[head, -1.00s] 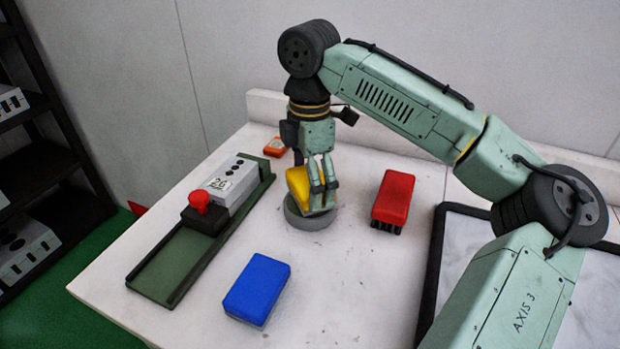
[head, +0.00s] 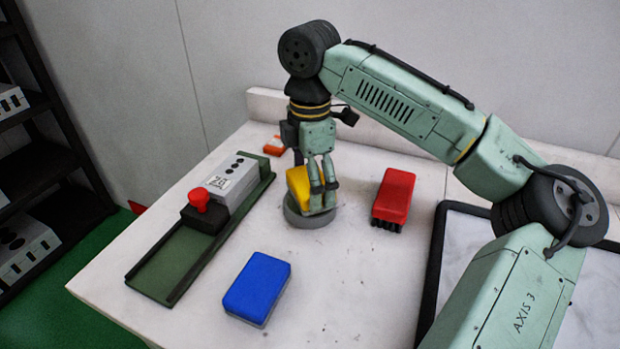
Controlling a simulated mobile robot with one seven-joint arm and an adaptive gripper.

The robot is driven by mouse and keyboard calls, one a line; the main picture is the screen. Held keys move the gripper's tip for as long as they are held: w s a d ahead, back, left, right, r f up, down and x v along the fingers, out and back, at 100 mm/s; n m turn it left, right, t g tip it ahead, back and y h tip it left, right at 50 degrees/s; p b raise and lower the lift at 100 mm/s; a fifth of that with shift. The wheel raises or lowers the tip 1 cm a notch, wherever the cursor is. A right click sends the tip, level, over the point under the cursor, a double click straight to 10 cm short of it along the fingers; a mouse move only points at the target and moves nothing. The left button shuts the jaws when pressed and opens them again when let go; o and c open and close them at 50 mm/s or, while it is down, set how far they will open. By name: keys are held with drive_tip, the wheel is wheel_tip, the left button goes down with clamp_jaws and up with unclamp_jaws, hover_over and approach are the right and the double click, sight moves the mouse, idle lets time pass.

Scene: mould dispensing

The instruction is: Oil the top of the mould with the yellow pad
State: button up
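The yellow pad (head: 298,187) stands in or on a round grey dish (head: 308,219) near the back middle of the table. My gripper (head: 322,207) points down at the pad, with its fingers at the pad's right part. The fingers hide part of the pad, so I cannot tell whether they are shut on it. The mould (head: 223,184) appears to be the grey block with a label and dark round holes on its top. It sits in a green tray (head: 172,270) at the left, behind a dark block with a red knob (head: 199,200).
A blue pad (head: 257,284) lies at the front middle. A red brush (head: 393,194) lies right of the dish. A small orange-red item (head: 275,146) lies at the back. A dark-framed pale slab (head: 433,270) is at the right. The table is clear between tray and blue pad.

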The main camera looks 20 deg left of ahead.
drive_tip(key=shift+f, duration=0.5)
idle(2.2)
drive_tip(key=shift+p, duration=0.3)
wheel_tip(320, 180, up, 7)
drive_tip(key=p, duration=0.6)
drive_tip(key=shift+r+p, duration=0.1)
drive_tip(key=shift+p, duration=0.25)
